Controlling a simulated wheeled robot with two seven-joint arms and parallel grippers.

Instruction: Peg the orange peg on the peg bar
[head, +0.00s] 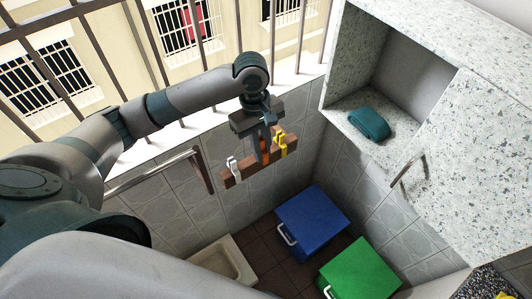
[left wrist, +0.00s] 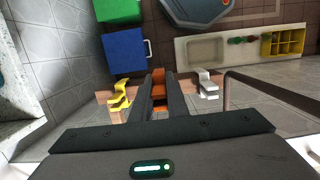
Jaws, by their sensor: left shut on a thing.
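The brown peg bar (head: 250,174) is on the tiled wall below the window. A white peg (head: 232,166) sits on its left part and a yellow peg (head: 280,142) on its right part. My left gripper (head: 260,156) is at the bar between these two pegs, shut on the orange peg (head: 265,157). In the left wrist view the orange peg (left wrist: 158,93) shows between the fingers (left wrist: 162,74), with the yellow peg (left wrist: 118,101) left and the white peg (left wrist: 208,84) right. The fingers hide part of the orange peg, and I cannot tell whether it touches the bar.
A metal rail (head: 155,170) is left of the bar. A blue box (head: 312,218) and a green box (head: 360,270) stand below, beside a pale basin (head: 228,262). An open cabinet (head: 440,120) at the right holds a folded teal cloth (head: 369,123). Window bars are behind my arm.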

